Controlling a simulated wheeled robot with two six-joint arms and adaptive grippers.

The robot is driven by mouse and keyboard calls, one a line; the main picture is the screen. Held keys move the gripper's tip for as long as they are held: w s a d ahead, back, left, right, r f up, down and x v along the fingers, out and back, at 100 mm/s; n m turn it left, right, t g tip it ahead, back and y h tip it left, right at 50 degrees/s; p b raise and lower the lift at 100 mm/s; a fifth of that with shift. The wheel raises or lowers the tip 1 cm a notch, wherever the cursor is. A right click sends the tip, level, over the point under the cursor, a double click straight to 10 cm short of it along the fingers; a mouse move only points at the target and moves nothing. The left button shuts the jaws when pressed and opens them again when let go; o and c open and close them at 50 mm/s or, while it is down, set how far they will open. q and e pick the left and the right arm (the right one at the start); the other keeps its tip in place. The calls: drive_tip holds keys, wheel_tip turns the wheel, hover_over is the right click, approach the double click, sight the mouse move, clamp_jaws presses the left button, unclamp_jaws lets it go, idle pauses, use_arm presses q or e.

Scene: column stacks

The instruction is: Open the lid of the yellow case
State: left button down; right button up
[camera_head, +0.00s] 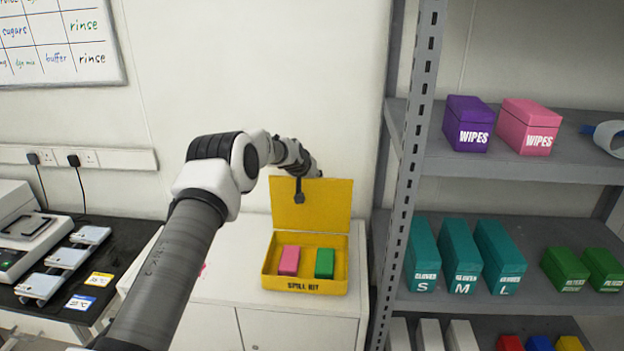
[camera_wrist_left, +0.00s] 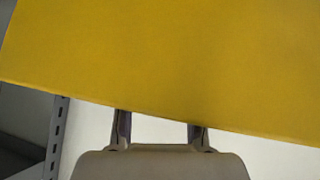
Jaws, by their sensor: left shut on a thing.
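The yellow case (camera_head: 305,287), marked SPILL KIT, stands on a white cabinet. Its lid (camera_head: 326,205) is raised and stands up at the back of the case. Inside lie a pink block (camera_head: 289,260) and a green block (camera_head: 324,263). My left gripper (camera_head: 299,197) is at the upper left part of the lid, shut on it. In the left wrist view the lid (camera_wrist_left: 170,65) fills the upper part, and the fingers of my left gripper (camera_wrist_left: 160,128) reach its edge. The fingertips are hidden behind the lid there. My right gripper is not in view.
A grey shelf rack (camera_head: 410,180) stands close on the right with boxes on its shelves. A dark bench (camera_head: 75,270) with instruments is at the left. The white cabinet top (camera_head: 240,240) is mostly clear left of the case.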

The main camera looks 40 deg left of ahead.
use_arm(q)
drive_tip(key=shift+s+f, duration=0.2)
drive_tip(key=shift+f, duration=0.35)
drive_tip(key=c, duration=1.2)
unclamp_jaws()
drive_tip(key=o, duration=0.4)
drive_tip(key=shift+f, duration=0.1)
drive_tip(key=shift+o, duration=0.2)
drive_tip(key=shift+w, duration=0.15)
drive_tip(key=v, duration=1.2)
drive_tip(key=shift+r, duration=0.3)
drive_tip(key=shift+w+a, duration=0.1)
